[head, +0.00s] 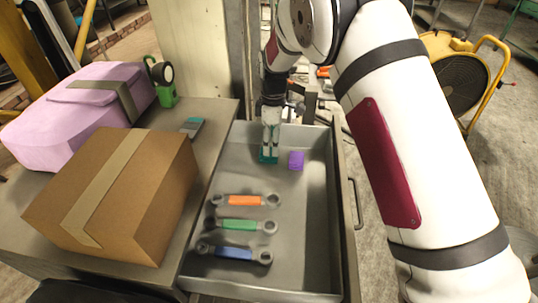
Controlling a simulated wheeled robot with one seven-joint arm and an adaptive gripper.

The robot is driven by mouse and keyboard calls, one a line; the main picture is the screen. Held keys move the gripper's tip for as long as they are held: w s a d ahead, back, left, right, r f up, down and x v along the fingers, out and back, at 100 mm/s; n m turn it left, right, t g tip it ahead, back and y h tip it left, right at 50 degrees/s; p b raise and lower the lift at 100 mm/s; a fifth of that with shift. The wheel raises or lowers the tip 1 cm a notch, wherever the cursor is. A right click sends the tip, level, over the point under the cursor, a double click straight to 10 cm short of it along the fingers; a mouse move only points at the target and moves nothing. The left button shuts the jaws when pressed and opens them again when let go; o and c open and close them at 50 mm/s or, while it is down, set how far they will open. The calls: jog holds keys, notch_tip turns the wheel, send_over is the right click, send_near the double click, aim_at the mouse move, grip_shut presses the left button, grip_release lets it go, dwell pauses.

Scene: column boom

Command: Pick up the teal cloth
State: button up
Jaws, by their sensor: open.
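The teal cloth (264,160) lies in the open grey drawer (312,255), near its far end. Only a small part of the cloth shows, low around my fingertips. My gripper (269,151) points down over the cloth, with its fingers at or just above it. My gripper is open. The fingers hide part of the cloth, and I cannot tell whether they touch it.
A purple block (296,160) sits close to the right of my gripper. Orange (245,201), green (240,226) and blue (234,253) wrenches lie nearer in the drawer. A cardboard box (120,190), a pink bag (75,115) and a green lamp (163,85) stand on the left surface.

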notch_tip(320, 180, down, 5)
jog(key=shift+s+p, duration=0.15)
jog(key=shift+p, duration=0.15)
jog(key=shift+c, duration=0.6)
jog(key=c, duration=1.2)
jog(key=shift+r, duration=0.15)
jog(key=shift+r, duration=0.55)
notch_tip(320, 180, up, 2)
jog(key=shift+s+d+r, duration=0.1)
jog(key=shift+r, duration=0.1)
jog(key=s+d, duration=0.1)
jog(key=s, duration=0.4)
jog(key=s+d+r, duration=0.1)
jog(key=s, duration=0.4)
jog(key=s+d, duration=0.2)
jog(key=s, duration=0.3)
jog(key=shift+s+d+r, duration=0.1)
jog(key=shift+r, duration=0.05)
